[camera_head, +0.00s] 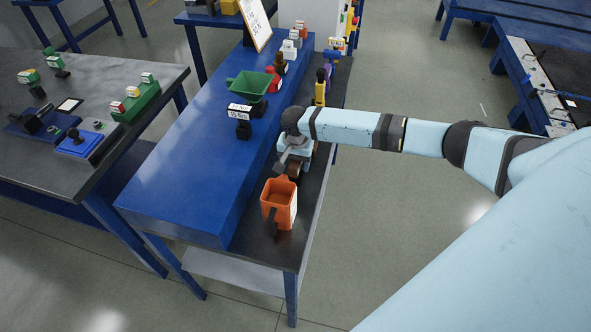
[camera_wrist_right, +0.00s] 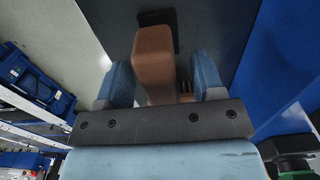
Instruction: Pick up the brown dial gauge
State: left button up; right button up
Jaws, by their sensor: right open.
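The brown dial gauge (camera_head: 294,168) stands on the dark strip of the bench, behind the orange bin, and is partly hidden by my right gripper (camera_head: 286,161). In the right wrist view the brown gauge (camera_wrist_right: 154,58) reaches between the two blue fingers of my right gripper (camera_wrist_right: 163,80). The fingers are open on either side of it, with a visible gap on the right; I cannot tell whether the left finger touches it. A dark block (camera_wrist_right: 158,19) shows at its far end. My left gripper is not in view.
The orange bin (camera_head: 279,198) stands just in front of the gripper. A raised blue bench top (camera_head: 190,165) runs along the left, bearing a green tray (camera_head: 250,84) and a labelled block (camera_head: 241,112). A yellow-and-purple item (camera_head: 321,87) stands farther back. Open floor lies right.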

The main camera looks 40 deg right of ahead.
grip_shut()
